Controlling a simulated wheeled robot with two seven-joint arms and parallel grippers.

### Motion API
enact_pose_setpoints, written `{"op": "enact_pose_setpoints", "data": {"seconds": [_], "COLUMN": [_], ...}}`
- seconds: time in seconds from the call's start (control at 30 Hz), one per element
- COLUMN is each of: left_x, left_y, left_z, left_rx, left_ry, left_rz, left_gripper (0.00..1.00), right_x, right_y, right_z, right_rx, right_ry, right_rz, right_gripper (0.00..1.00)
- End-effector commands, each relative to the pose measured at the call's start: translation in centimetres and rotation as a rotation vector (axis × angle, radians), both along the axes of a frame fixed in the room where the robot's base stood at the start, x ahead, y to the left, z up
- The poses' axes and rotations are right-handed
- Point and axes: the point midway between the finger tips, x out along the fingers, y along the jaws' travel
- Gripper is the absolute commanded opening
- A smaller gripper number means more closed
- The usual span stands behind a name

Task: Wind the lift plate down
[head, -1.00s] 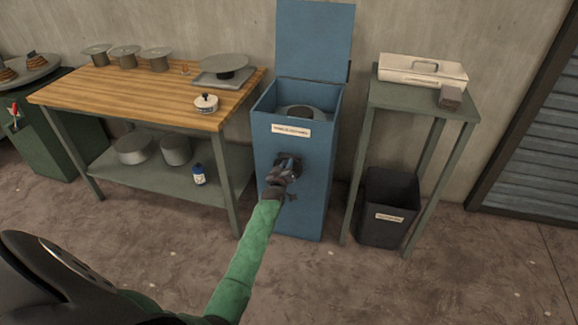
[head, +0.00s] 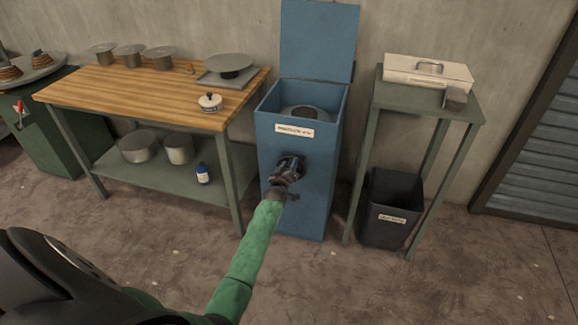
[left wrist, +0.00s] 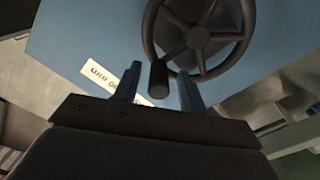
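The blue cabinet (head: 310,205) stands against the wall with its lid (head: 320,40) raised. A round grey plate-like thing (head: 308,112) with a dark centre shows inside its open top. A dark spoked handwheel (left wrist: 198,30) with a knob (left wrist: 158,78) is on the cabinet's front, in the left wrist view. My left gripper (head: 287,168) is at the wheel and hides most of it in the head view. In the left wrist view its two fingers (left wrist: 160,90) are spread on either side of the knob, with gaps on both sides. My right gripper is out of view.
A grey stand (head: 425,100) with a white lidded box (head: 428,70) stands right, above a dark bin (head: 390,208). The floor in front is clear.

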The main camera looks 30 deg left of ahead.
Motion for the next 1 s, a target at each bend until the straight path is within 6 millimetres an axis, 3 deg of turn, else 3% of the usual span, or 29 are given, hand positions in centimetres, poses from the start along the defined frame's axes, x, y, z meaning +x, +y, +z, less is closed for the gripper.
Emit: {"op": "enact_pose_setpoints", "data": {"seconds": [0.27,0.47,0.7,1.0], "left_x": [-1.2,-4.1,-6.8,-7.6], "left_y": [-0.4,-1.0,-1.6,-1.8], "left_z": [-0.1,-0.2,-0.1,0.0], "left_rx": [0.0,0.0,0.0,0.0], "left_ry": [-0.001,0.001,0.001,0.0], "left_rz": [-0.001,-0.001,0.001,0.0], "left_gripper": [0.41,0.41,0.41,0.41], "right_x": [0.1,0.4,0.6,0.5], "right_y": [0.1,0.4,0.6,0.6], "right_z": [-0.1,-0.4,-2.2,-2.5], "right_rx": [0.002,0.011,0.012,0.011], "right_ry": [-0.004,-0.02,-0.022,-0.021], "right_rz": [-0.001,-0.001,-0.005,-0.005], "right_gripper": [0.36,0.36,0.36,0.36]}}
